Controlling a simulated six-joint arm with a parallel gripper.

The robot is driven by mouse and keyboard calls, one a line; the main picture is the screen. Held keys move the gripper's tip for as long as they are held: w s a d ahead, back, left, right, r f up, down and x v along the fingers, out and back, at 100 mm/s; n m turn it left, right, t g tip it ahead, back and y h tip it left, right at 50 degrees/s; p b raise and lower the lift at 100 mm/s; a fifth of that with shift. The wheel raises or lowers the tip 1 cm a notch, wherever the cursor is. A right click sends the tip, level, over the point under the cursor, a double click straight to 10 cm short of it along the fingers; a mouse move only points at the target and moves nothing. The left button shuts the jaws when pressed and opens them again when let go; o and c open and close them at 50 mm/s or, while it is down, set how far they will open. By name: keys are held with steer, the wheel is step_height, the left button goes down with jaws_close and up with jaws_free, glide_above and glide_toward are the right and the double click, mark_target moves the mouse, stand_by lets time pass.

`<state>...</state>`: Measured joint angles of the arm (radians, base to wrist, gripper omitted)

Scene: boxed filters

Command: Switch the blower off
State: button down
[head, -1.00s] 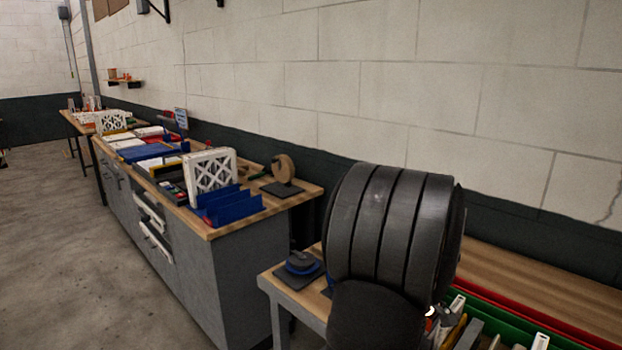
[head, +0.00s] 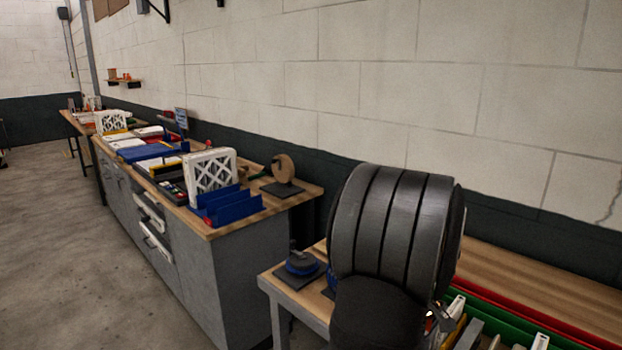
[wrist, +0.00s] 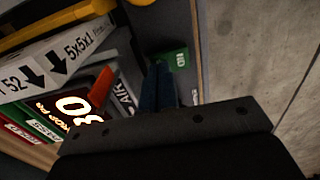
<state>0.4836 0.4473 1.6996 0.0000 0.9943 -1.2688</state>
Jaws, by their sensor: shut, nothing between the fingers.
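My gripper (wrist: 158,88) is shut and empty in the wrist view, its dark bluish fingers pointing away from the camera. Just beyond the fingertips, slightly right, is a small green piece (wrist: 176,58) with white lettering. A lit display (wrist: 78,108) with large glowing digits and the words "drop Pa" lies left of the fingers. A red piece (wrist: 101,88) sits between the display and the fingers. I cannot make out which part is the blower or its switch. In the head view my own arm hides most of the gripper's work area.
A white label strip marked "5x5x1" (wrist: 75,50) and a yellow piece (wrist: 55,25) lie upper left in the wrist view. Bare concrete floor (wrist: 295,70) is at right. In the head view, a green bin edge (head: 530,328) is lower right; a grey cabinet bench (head: 215,280) stands left.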

steer(key=shift+f, duration=0.25)
steer(key=shift+r, duration=3.55)
steer(key=shift+f, duration=0.1)
steer(key=shift+f, duration=3.3)
steer(key=s+a+r, duration=0.2)
steer(key=r, duration=1.3)
steer(key=s+a+r+t+h, duration=0.1)
steer(key=s+a+r, duration=0.2)
steer(key=r, duration=1.2)
steer(key=shift+r, duration=0.2)
